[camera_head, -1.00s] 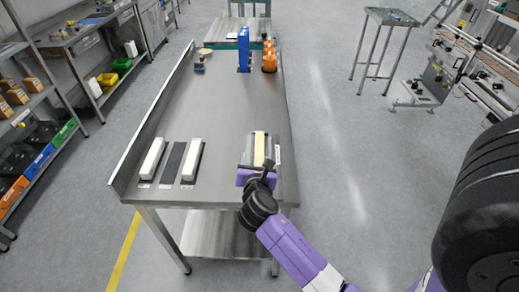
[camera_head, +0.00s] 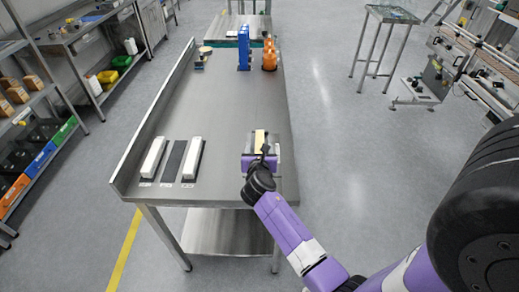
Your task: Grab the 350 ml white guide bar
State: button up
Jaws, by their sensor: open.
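Two white bars lie on the near left part of the steel table, the left one (camera_head: 153,157) and the right one (camera_head: 193,159), each on a dark strip with a small label too small to read. A cream-coloured bar (camera_head: 259,138) lies farther right, partly hidden by my gripper. I cannot tell from the picture which bar is the 350 ml one. My gripper (camera_head: 260,160), with purple fingers, is open over the near end of the cream bar. Whether the fingers touch that bar cannot be seen.
An empty dark strip (camera_head: 173,161) lies between the two white bars. Blue parts (camera_head: 243,48) and orange parts (camera_head: 269,55) stand at the table's far end. The middle of the steel table (camera_head: 220,105) is clear. A raised edge runs along its left side.

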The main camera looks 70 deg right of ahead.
grip_shut()
jog(key=shift+r, duration=0.2)
